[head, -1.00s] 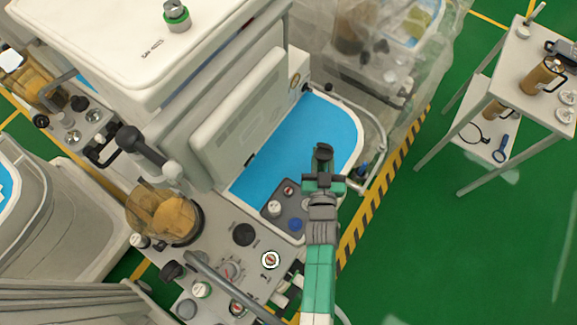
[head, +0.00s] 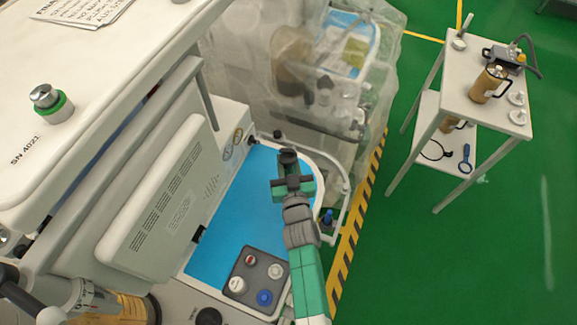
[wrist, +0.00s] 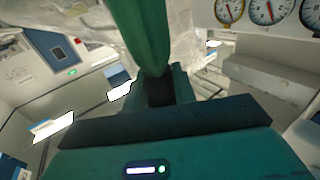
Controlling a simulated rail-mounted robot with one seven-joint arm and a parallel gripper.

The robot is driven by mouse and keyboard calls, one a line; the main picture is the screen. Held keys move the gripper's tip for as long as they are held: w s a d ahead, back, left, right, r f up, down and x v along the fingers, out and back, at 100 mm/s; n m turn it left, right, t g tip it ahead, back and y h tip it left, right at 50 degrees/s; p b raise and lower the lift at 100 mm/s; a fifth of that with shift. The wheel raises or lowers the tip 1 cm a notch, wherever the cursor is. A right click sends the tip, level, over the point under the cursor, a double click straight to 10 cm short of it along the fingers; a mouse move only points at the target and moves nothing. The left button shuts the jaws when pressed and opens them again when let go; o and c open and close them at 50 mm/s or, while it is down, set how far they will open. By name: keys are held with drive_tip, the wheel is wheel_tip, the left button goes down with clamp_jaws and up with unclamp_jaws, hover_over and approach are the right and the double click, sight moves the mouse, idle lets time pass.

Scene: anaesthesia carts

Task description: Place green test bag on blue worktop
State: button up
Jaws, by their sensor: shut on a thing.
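The blue worktop (head: 245,215) is a bright blue surface with a pale rim on the near cart in the head view. My gripper (head: 288,158) is above its right part; I cannot tell how high. In the wrist view my gripper (wrist: 160,92) is shut on the green test bag (wrist: 142,30), a green piece reaching up from between the jaws. The lower end of the bag is hidden by the jaws. In the head view I cannot make the bag out from the green and dark arm parts.
A grey panel with several knobs (head: 254,275) sits at the worktop's near end. A rail (head: 343,190) curves round its right side. A plastic-draped cart (head: 300,75) stands behind, and a white trolley (head: 455,85) at the right. The worktop's middle is clear.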

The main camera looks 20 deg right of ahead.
sight(287, 170)
wheel_tip(287, 170, down, 3)
drive_tip(key=shift+f+b, duration=0.1)
drive_tip(key=shift+b, duration=0.6)
drive_tip(key=shift+s+a+f, duration=0.15)
drive_tip(key=shift+s, duration=0.15)
drive_tip(key=shift+w+r, duration=0.1)
drive_tip(key=shift+r, duration=0.15)
drive_tip(key=shift+f, duration=0.1)
drive_tip(key=o, duration=0.9)
